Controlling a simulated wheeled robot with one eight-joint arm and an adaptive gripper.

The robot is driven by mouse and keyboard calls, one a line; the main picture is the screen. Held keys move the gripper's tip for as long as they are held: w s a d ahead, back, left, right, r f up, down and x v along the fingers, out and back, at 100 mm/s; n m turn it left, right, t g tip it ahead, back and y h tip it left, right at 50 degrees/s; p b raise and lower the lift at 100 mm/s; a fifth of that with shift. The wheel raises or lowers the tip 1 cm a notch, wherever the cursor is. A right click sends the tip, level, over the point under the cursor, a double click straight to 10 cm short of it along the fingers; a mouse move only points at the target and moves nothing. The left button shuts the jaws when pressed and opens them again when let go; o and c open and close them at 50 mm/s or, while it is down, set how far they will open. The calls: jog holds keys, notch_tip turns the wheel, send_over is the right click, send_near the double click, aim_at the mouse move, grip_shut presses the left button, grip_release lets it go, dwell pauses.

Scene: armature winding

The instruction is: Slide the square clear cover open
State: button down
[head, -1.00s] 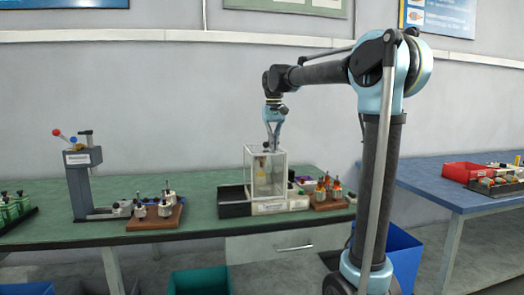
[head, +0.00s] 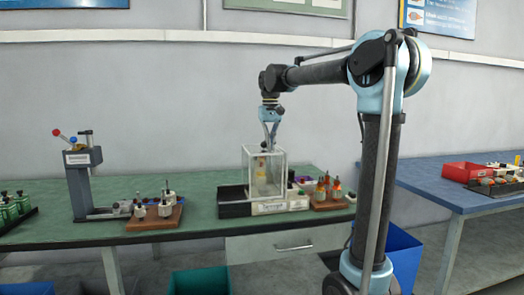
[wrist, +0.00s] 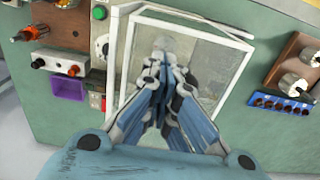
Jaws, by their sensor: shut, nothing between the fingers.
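The square clear cover (head: 276,181) is a see-through box with pale edges standing over a white-fronted unit on the green bench. My gripper (head: 269,148) points down at the top of the cover, and its fingers are shut and empty. In the wrist view the shut fingertips (wrist: 160,62) lie over the cover, inside the outline of its pale frame (wrist: 222,84). The fingers hide part of the cover's middle and left side. I cannot tell whether they touch it. A yellowish part shows inside the cover in the head view.
A black tray (head: 233,209) sits left of the cover. A wooden block with orange-topped parts (head: 326,191) stands close on the right. A wooden board with metal parts (head: 154,217) and a grey press (head: 80,183) stand farther left. Green bench (head: 205,184) is bare between them.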

jog(key=shift+s+a, duration=1.6)
jog(key=shift+a, duration=3.95)
notch_tip(320, 180, up, 8)
jog(key=d, duration=0.1)
jog(key=shift+w+d+f, duration=0.25)
jog(key=shift+d, duration=0.1)
jog(key=s+d+f+m, duration=0.1)
jog(key=s+d+f, duration=0.35)
jog(key=d, duration=0.25)
jog(key=s+d+f+t, duration=0.1)
jog(key=s+d+f, duration=0.3)
jog(key=d+f, duration=0.3)
jog(key=s+d+f+m, duration=0.1)
jog(key=s+d+f, duration=0.3)
jog(key=d, duration=0.4)
jog(key=s+d+f, duration=0.5)
jog(key=s+f, duration=0.3)
jog(key=f, duration=0.4)
jog(key=s+d+f+m+t, duration=0.1)
jog(key=s+d+f, duration=0.4)
jog(key=s+f, duration=0.3)
notch_tip(320, 180, down, 4)
jog(key=shift+s+r, duration=0.1)
jog(key=shift+s, duration=0.05)
